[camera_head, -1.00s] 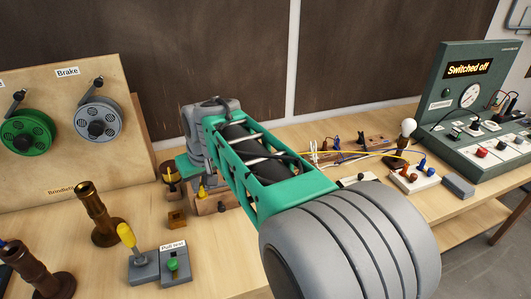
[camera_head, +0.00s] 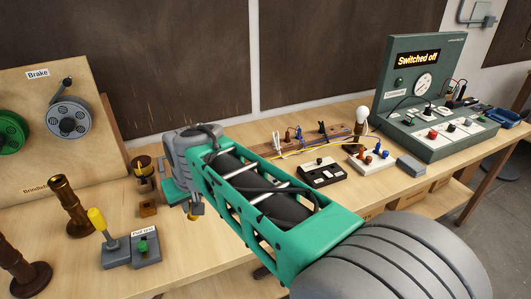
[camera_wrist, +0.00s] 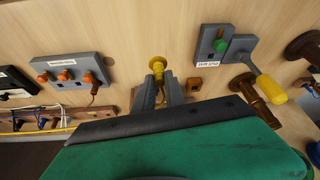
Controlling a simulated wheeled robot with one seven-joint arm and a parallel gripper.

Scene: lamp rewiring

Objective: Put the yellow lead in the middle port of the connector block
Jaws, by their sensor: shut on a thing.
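My gripper (camera_wrist: 159,90) has its two grey fingers shut on a small yellow plug-like piece (camera_wrist: 158,66), apparently the end of the yellow lead. Yellow cable (camera_head: 300,151) runs along the table near the back rail.
A black block (camera_head: 322,172) and a white block (camera_head: 362,166) with coloured knobs and a bulb stand right of my arm. The green panel (camera_head: 408,80) reads "Switched off". A grey "Pull test" block (camera_head: 115,253) and brass posts (camera_head: 70,203) stand at left.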

